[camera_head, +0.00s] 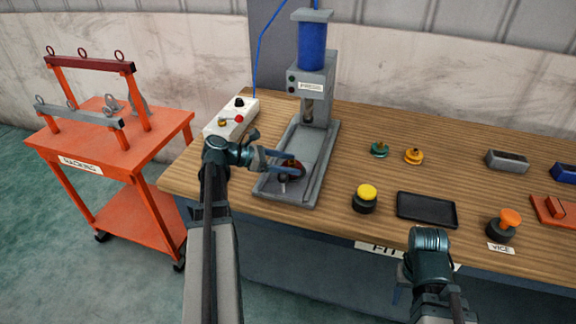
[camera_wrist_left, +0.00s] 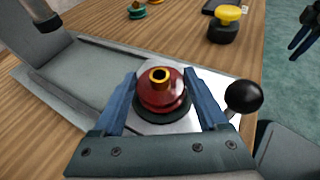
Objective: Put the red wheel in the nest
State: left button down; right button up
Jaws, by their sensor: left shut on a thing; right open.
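The red wheel (camera_wrist_left: 160,93), with a yellow-rimmed bore, is between the two blue fingers of my left gripper (camera_wrist_left: 164,97). It also shows, partly hidden by the fingers, at the press base in the head view (camera_head: 297,170). My left gripper (camera_head: 290,167) is shut on it, and it appears upright. Directly below it, a dark round piece lies on a pale plate (camera_wrist_left: 212,84), apparently the nest. I cannot tell whether the wheel is seated or just above. My right gripper (camera_wrist_left: 305,34) is open, away at the table's front; its fingers are mostly hidden in the head view.
The press (camera_head: 313,80) stands behind the plate. A black ball handle (camera_wrist_left: 245,96) is close beside my left fingers. Green (camera_head: 379,149) and orange (camera_head: 413,156) wheels, a yellow-topped button (camera_head: 366,194) and a black tray (camera_head: 427,198) lie to the right. A control box (camera_head: 241,108) is on the left.

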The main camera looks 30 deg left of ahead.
pick_arm(q)
jog(key=shift+f, duration=0.1)
grip_release()
jog(key=p+v, duration=0.4)
jog(key=v, duration=0.8)
jog(key=shift+p, duration=0.3)
